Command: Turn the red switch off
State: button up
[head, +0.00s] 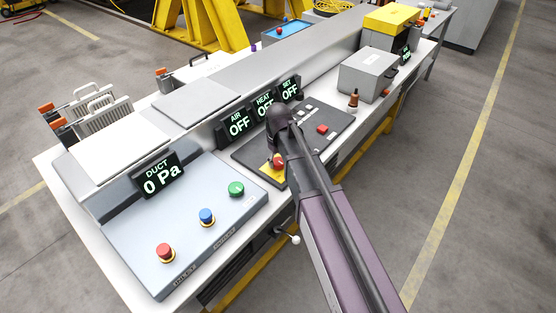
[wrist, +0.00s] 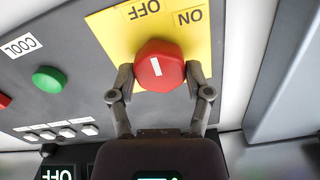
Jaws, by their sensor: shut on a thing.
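The red switch (wrist: 160,66) is a round knob with a white line on its face, on a yellow plate (wrist: 112,30) marked OFF and ON. In the wrist view the labels are upside down and the white line tilts up and left, nearer the OFF side. My gripper (wrist: 159,75) is shut on the knob, one finger on each side. In the head view the red switch (head: 279,160) and yellow plate (head: 272,174) sit at the near left of the dark panel; my arm partly hides that panel and my fingers are hard to make out.
Displays reading AIR OFF (head: 238,123), HEAT OFF and SET OFF stand behind the panel. A green button (wrist: 48,79) marked COOL and several white keys (wrist: 66,132) are nearby. A DUCT console (head: 185,225) with red, blue and green buttons is at left.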

jog(key=shift+n, duration=0.3)
jog(key=o, duration=1.1)
jog(key=shift+o, duration=0.2)
jog(key=shift+m, duration=0.5)
